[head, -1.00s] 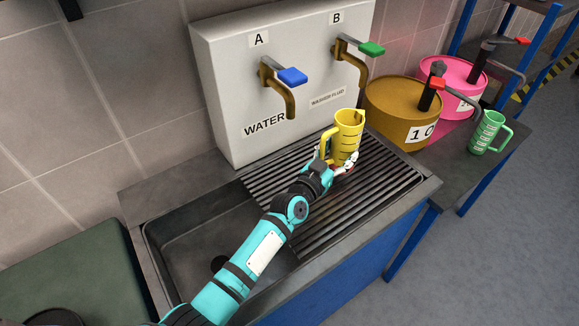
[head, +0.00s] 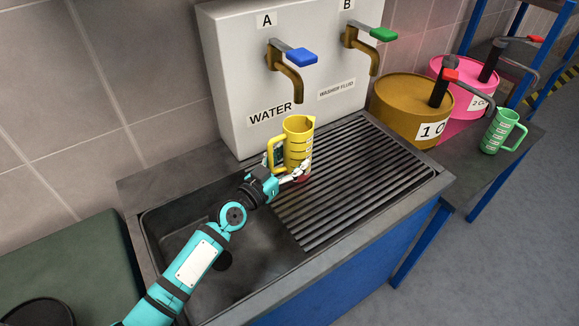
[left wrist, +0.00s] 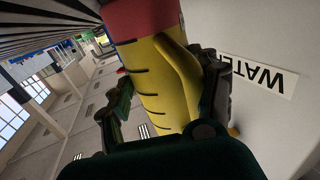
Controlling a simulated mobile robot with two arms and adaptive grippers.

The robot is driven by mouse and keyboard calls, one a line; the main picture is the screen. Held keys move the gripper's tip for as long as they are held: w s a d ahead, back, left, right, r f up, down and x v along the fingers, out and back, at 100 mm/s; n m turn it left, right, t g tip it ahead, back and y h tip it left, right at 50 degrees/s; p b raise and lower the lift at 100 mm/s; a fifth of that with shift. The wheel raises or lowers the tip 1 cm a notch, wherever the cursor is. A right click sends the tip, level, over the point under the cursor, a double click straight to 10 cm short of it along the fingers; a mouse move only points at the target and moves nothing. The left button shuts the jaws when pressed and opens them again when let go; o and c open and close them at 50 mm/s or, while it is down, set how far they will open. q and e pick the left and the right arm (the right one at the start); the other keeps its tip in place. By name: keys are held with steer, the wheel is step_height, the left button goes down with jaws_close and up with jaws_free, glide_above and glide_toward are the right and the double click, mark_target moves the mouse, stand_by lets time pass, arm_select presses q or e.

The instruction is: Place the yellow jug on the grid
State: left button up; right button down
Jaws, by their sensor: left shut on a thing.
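The yellow jug (head: 298,143) is upright in the head view, over the left part of the ribbed grid (head: 345,185), below the WATER tap A. My left gripper (head: 287,173) is shut on the jug low on its body, at the handle side. I cannot tell whether the jug's base touches the grid. In the left wrist view the jug (left wrist: 158,85) shows between the gripper's fingers (left wrist: 165,100), with its red base toward the top of the picture. My right gripper is not in view.
The blue-handled tap (head: 290,68) and green-handled tap (head: 366,42) stick out from the white panel (head: 225,60). An open sink basin (head: 255,265) lies left of the grid. A brown drum (head: 405,110), a pink drum (head: 470,100) and a green jug (head: 501,132) stand at right.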

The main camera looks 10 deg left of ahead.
arm_select(q)
steer(key=shift+f, duration=0.15)
steer(key=o, duration=1.2)
steer(key=shift+c, duration=0.2)
steer(key=o, duration=0.3)
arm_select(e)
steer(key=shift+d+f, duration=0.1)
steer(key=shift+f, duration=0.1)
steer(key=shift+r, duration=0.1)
arm_select(q)
steer(key=shift+s+a, duration=0.1)
steer(key=shift+s, duration=0.15)
steer(key=b+v, duration=0.1)
steer(key=v, duration=1)
steer(key=shift+s, duration=0.25)
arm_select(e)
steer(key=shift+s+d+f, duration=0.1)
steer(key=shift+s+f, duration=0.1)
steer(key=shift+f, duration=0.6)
arm_select(q)
steer(key=shift+a, duration=0.1)
